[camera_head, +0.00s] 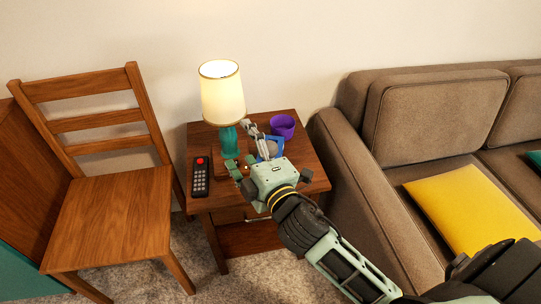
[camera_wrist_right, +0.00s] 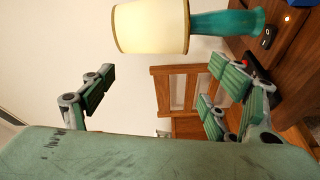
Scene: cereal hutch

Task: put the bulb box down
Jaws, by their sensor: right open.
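A blue box with a pale grey face (camera_head: 272,146), which looks like the bulb box, sits on the wooden side table (camera_head: 307,197) behind my right gripper (camera_head: 268,172). The gripper hides its lower part. A sliver of blue (camera_wrist_right: 314,3) shows at the top right corner of the right wrist view. My right gripper is open, its fingers spread and nothing between them. It is over the table, in front of the box; I cannot tell whether it touches it. In the right wrist view its green finger pads (camera_wrist_right: 160,90) stand wide apart. My left gripper is out of view.
A lit lamp with a teal base (camera_head: 229,143) stands at the table's back left. A black remote (camera_head: 200,178) lies at the left edge. A wooden chair (camera_head: 105,215) and brown sofa (camera_head: 345,170) flank the table.

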